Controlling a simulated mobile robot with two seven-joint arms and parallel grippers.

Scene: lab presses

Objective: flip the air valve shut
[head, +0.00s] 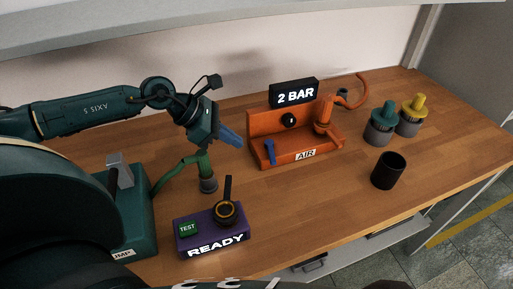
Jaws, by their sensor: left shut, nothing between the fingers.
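The orange air unit (293,158) stands at the back middle of the wooden table, with an "AIR" label on its front. A small blue lever (269,152) stands roughly upright at its left end; I take it to be the air valve. A black knob (289,120) sits on its back plate. My left gripper (231,140) is shut and empty, with blue fingers pointing right and down. In the picture it is just left of the orange unit, apart from the blue lever. My right gripper is out of view.
A "2 BAR" display (294,93) tops the unit. A purple box (212,231) reading "READY" stands in front, near a green hose (196,163). Teal-topped (383,114) and yellow-topped (414,108) pieces and a black cup (388,171) stand right. The table's right end is clear.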

